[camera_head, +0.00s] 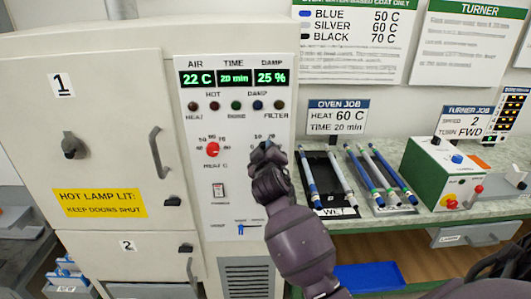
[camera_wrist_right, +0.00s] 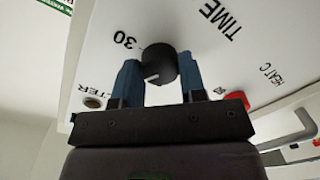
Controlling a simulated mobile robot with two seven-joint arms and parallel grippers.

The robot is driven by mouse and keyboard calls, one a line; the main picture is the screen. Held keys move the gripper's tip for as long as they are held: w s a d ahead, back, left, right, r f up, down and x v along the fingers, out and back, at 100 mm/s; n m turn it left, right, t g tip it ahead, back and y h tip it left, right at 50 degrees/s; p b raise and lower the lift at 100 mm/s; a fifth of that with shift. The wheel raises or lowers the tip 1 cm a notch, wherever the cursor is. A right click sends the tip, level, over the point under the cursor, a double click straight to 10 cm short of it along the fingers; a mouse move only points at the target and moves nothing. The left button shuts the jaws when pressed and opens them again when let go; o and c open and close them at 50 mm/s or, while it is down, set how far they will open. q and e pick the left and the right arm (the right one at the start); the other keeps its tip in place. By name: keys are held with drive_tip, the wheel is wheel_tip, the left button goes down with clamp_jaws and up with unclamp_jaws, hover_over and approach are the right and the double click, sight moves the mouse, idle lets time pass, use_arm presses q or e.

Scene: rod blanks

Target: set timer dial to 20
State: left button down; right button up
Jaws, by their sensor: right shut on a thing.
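The black timer dial (camera_wrist_right: 160,62) sits on the white oven panel below the word TIME, with a number 30 beside it in the wrist view. My right gripper (camera_wrist_right: 157,72) is shut on the dial, one blue finger on each side. A short white mark shows on the dial's face. In the head view my right gripper (camera_head: 266,150) covers the dial. The time display (camera_head: 234,78) reads 20 min. My left gripper is not in view.
The red heat dial (camera_head: 213,150) is close to the left of my gripper. A black tray (camera_head: 320,165) with rods and a green-and-white turner box (camera_head: 432,170) stand on the bench to the right.

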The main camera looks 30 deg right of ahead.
drive_tip(key=shift+f, duration=0.1)
idle(0.3)
drive_tip(key=o, duration=0.9)
drive_tip(key=shift+o, duration=0.2)
drive_tip(key=v, duration=1)
drive_tip(key=shift+s+a+b, duration=0.2)
drive_tip(key=shift+s+b, duration=0.15)
